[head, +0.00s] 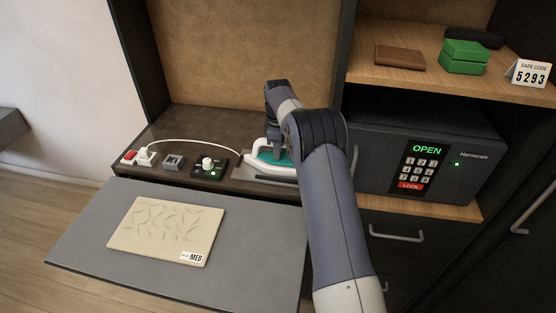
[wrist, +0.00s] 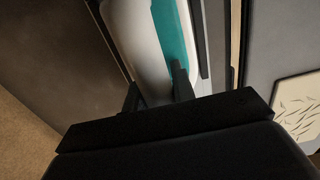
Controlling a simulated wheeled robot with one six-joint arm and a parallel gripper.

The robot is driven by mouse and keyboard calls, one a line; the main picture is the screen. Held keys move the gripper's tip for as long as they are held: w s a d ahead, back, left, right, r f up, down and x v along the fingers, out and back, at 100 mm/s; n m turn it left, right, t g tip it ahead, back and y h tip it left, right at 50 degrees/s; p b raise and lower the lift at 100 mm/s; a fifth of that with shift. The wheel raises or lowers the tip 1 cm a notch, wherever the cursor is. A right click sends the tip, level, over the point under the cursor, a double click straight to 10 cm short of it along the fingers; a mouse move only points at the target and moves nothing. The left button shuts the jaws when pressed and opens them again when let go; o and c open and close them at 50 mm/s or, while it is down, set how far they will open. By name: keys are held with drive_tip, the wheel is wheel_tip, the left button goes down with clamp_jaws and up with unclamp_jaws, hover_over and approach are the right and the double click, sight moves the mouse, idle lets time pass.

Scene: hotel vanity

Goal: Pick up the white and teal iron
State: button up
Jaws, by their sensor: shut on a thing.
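The white and teal iron (head: 268,158) rests on a grey stand (head: 262,175) at the right end of the dark counter in the head view. A white cord runs from it toward the left. My gripper (head: 274,147) comes down on the iron from above, and my arm hides part of it. In the wrist view the iron's white and teal body (wrist: 160,40) fills the upper middle, and the two dark fingers of my gripper (wrist: 156,90) are shut on it. Exactly where the fingers touch is hard to see.
Left of the iron are a control box with a dial (head: 209,167), a small grey switch (head: 174,162) and a red and white socket (head: 140,157). A grey board (head: 80,225) with a beige cloth (head: 165,230) lies in front. A safe (head: 470,150) stands right.

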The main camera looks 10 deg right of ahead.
clamp_jaws()
idle(0.8)
drive_tip(key=shift+r, duration=0.1)
